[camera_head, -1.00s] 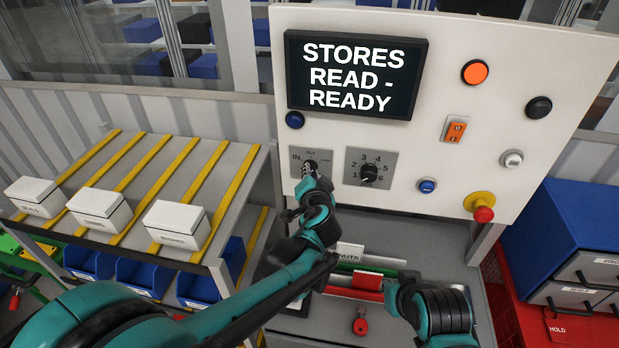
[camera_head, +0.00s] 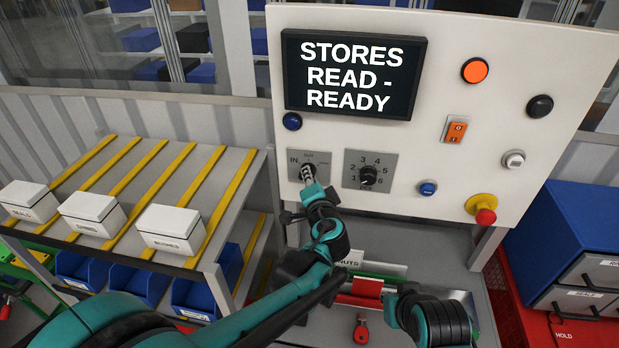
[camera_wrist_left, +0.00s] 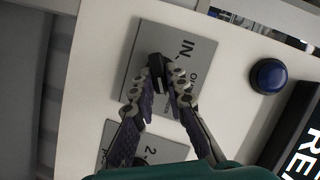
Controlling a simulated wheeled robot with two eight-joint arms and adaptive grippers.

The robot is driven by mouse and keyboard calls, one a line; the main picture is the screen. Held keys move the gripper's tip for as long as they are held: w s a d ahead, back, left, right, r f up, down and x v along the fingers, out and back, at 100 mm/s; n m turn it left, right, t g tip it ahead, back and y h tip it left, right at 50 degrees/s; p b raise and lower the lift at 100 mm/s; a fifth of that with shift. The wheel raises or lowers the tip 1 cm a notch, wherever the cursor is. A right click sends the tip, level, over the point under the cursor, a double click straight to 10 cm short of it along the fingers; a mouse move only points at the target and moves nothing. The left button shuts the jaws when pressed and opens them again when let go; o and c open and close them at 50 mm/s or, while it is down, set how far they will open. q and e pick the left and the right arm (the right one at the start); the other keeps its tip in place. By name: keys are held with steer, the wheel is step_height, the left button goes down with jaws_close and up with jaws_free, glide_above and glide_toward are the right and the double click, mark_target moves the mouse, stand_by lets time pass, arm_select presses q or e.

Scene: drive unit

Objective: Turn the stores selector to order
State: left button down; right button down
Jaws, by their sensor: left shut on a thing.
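The stores selector is a black knob (camera_wrist_left: 156,70) on a grey plate (camera_head: 325,160) at the panel's lower left. The plate reads IN at left and OUT at top; a third label at right is too small to read. My left gripper (camera_head: 308,174) is at this knob. In the left wrist view its two fingers (camera_wrist_left: 162,82) are closed about the knob, one on each side. The fingers hide part of the knob, so its exact pointing is hard to tell. The screen (camera_head: 354,75) reads STORES READ - READY. My right gripper is not in view.
A numbered rotary selector (camera_head: 368,175) sits just right of the plate. A blue button (camera_head: 292,121) is above it, and a red mushroom button (camera_head: 485,215) is at lower right. White boxes (camera_head: 92,212) stand on the left rack. My right arm (camera_head: 435,318) is low at right.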

arm_select(q)
steer(key=c, duration=1.5)
jaws_free()
steer(key=shift+w, duration=0.15)
steer(key=shift+c, duration=0.2)
steer(key=v, duration=1.2)
steer(key=shift+f, duration=0.1)
